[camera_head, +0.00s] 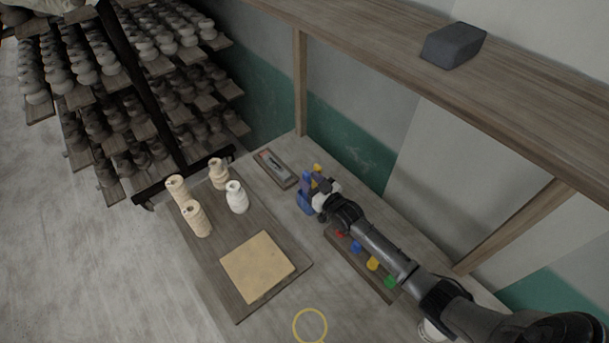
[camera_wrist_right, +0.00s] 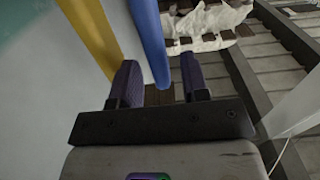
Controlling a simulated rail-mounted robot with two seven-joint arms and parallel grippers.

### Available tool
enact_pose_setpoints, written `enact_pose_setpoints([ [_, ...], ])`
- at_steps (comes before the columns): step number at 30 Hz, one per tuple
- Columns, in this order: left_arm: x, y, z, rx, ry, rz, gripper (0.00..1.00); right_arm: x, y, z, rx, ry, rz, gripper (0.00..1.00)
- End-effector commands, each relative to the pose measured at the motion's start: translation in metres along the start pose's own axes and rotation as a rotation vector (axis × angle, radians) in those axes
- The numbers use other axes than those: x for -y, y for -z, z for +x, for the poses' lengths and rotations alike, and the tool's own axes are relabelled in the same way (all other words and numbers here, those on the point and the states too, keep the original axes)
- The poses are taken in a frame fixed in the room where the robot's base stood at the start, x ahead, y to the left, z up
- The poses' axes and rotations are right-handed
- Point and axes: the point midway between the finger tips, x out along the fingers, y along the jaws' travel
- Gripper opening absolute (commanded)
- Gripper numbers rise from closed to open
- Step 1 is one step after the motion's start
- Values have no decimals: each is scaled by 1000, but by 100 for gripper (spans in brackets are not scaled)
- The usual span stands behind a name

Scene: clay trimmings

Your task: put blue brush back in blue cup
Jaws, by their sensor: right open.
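A blue object (camera_head: 304,204) stands at the far end of my right arm in the head view. It looks like the blue cup, but it is small and partly covered. My right gripper (camera_head: 318,187) is right beside it, jaws open. In the right wrist view, a blue stick (camera_wrist_right: 149,38), which looks like the blue brush's handle, runs down between the two dark fingers of this gripper (camera_wrist_right: 160,86). I cannot tell whether a finger touches it. A yellow stick (camera_wrist_right: 90,35) stands to its left, outside the jaws. My left gripper is not in view.
A dark tray (camera_head: 347,257) with red, blue, yellow and green pieces lies under my right arm. A small tool tray (camera_head: 289,181) lies behind. A board (camera_head: 238,309) with pale vessels and a clay slab is at left. A shelf (camera_head: 400,57) overhangs the back.

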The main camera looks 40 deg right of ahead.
Motion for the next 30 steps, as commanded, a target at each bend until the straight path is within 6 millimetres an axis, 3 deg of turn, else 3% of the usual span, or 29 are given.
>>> enact_pose_setpoints([
  [6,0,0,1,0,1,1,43,0,-1,-28,1,0,0,42],
  [15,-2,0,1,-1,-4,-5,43,1,0,-39,1,1,-1,42],
  [20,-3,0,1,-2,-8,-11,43,18,-11,-51,71,26,-5,42],
  [23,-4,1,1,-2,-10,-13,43,47,-27,-74,194,65,-17,42],
  [26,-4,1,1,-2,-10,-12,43,85,-46,-116,383,112,-40,42],
  [30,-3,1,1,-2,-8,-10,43,127,-60,-189,656,152,-80,42],
])
